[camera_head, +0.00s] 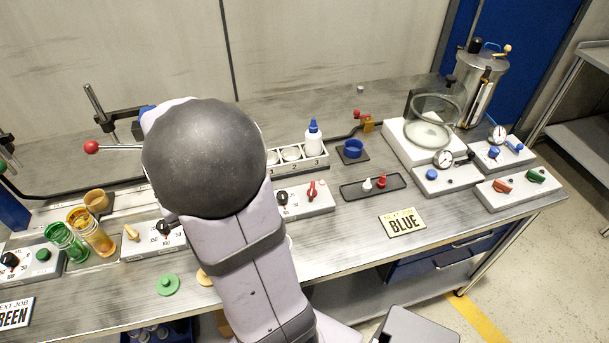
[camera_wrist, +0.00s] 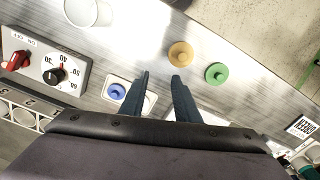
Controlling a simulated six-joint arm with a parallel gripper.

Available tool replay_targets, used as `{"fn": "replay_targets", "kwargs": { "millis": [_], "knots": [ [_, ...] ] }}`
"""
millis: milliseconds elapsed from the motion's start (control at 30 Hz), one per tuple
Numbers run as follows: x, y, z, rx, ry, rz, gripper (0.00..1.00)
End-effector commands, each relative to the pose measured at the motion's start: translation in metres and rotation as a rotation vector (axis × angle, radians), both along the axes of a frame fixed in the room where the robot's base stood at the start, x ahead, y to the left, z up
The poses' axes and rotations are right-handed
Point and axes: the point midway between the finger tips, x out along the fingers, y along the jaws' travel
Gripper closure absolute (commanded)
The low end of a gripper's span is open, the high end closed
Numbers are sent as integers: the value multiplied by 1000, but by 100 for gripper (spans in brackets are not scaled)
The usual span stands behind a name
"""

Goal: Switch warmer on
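A white control box (camera_head: 305,199) stands right of my arm in the head view, with a black dial (camera_head: 283,197) and a red switch (camera_head: 311,190). The box also shows at the left of the wrist view (camera_wrist: 45,62), with the red switch (camera_wrist: 18,60) beside the dial (camera_wrist: 55,75), numbered 30 to 60. I cannot read which side the switch is set to. No label names the warmer. My gripper (camera_wrist: 160,76) is open and empty, apart from the switch. In the head view my arm hides it.
A blue knobbed piece (camera_wrist: 117,91) on a white holder, a tan disc (camera_wrist: 180,54) and a green disc (camera_wrist: 217,73) lie near my fingers.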

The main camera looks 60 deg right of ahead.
Motion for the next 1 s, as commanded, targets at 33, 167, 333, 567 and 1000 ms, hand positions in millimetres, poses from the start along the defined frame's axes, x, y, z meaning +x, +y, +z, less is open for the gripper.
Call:
{"fn": "replay_targets", "kwargs": {
  "millis": [33,167,333,567,1000],
  "knots": [
    [0,-33,8,1,3,-89,71],
    [-10,-108,17,1,2,-279,71],
    [-48,-196,25,1,2,-500,71],
    [-100,-262,28,2,1,-686,71],
    [-116,-278,21,3,2,-732,71]
  ]
}}
